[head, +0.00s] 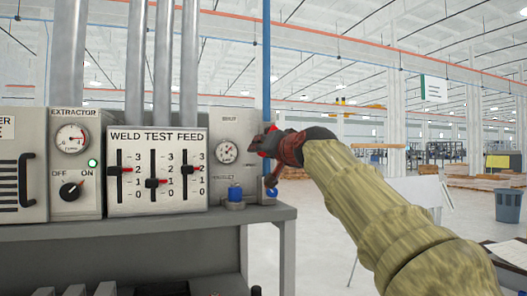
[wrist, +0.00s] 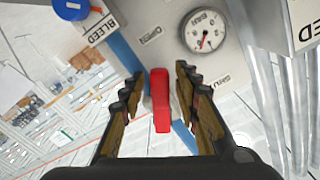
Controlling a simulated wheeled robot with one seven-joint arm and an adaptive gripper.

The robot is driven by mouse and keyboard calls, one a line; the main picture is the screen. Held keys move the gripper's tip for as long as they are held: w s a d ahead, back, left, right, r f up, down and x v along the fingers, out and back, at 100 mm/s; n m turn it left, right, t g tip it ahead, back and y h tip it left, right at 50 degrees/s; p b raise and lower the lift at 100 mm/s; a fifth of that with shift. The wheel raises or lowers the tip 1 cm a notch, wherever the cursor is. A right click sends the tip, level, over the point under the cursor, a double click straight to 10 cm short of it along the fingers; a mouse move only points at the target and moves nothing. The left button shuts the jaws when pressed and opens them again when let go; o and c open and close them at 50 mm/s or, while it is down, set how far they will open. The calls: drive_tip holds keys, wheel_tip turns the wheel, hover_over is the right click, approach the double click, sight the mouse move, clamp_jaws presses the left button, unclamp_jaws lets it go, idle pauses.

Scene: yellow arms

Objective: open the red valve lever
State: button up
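The red valve lever (wrist: 161,100) shows in the wrist view, between the two fingers of my gripper (wrist: 159,75). The fingers stand apart on either side of it, with a narrow gap visible on each side. In the head view my gripper (head: 272,146) is at the blue pipe (head: 266,70), at the right end of the panel. It hides most of the lever there; only a bit of red shows at the fingertips. The "OPEN" and "SHUT" labels show on the panel (wrist: 165,22) in the wrist view.
A round gauge (head: 226,152) and a blue knob (head: 235,194) are beside the pipe. The weld test feed panel (head: 157,202) with slider levers stands to the left. A grey bench (head: 130,236) carries the panels.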

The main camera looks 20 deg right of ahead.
drive_tip(key=shift+s, duration=0.1)
drive_tip(key=s, duration=1.1)
drive_tip(key=shift+s, duration=0.4)
drive_tip(key=shift+c, duration=0.5)
